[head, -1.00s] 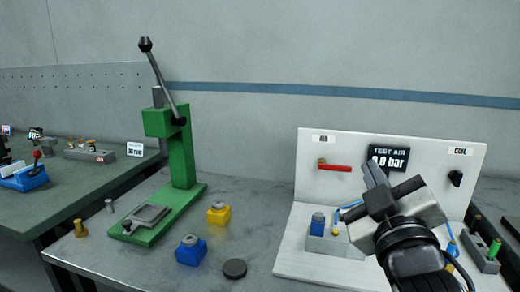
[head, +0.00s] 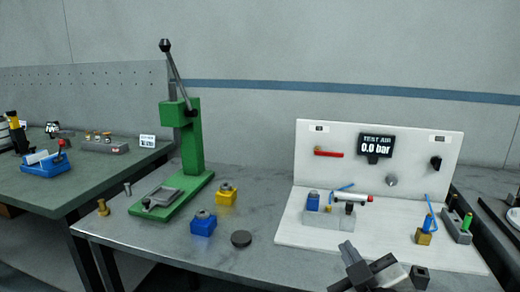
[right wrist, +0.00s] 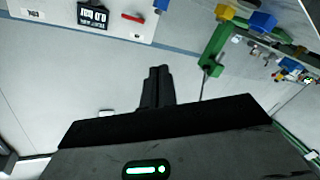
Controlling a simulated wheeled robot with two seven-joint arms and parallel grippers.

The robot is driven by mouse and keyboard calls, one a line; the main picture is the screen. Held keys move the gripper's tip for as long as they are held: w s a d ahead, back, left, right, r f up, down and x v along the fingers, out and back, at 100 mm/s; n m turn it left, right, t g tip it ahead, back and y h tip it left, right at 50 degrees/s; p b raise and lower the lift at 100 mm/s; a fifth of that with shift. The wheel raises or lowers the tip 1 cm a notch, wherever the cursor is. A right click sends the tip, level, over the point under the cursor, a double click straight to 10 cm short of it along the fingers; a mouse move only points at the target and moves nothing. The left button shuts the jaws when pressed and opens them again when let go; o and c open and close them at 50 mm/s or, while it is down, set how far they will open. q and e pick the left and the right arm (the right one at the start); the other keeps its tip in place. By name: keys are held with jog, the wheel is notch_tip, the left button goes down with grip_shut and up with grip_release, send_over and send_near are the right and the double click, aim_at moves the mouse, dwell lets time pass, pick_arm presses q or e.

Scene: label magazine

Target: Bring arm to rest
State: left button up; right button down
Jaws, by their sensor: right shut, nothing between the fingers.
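My right gripper (head: 347,252) is low in the head view, in front of the white test panel's base. Its fingers are together and hold nothing. In the right wrist view the shut fingers (right wrist: 157,85) stand out against the wall, with the scene appearing upside down. My left gripper is in neither view.
The white test panel (head: 340,180) has a red lever (head: 328,153) and a display (head: 376,146) reading 0.0 bar. Another table (head: 90,183) is at left.

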jog(key=s+f+m+g, duration=0.1)
jog(key=s+f+g, duration=0.1)
jog(key=s+f, duration=0.3)
jog(key=s+f+m+g+y, duration=0.1)
jog(key=s+f, duration=0.5)
jog(key=f, duration=0.7)
jog(key=s+a+f+m+g, duration=0.1)
jog(key=s+f+g, duration=0.3)
jog(key=f, duration=0.5)
jog(key=shift+s+m+y, duration=0.4)
jog(key=shift+s+m, duration=0.4)
jog(key=shift+s, duration=0.15)
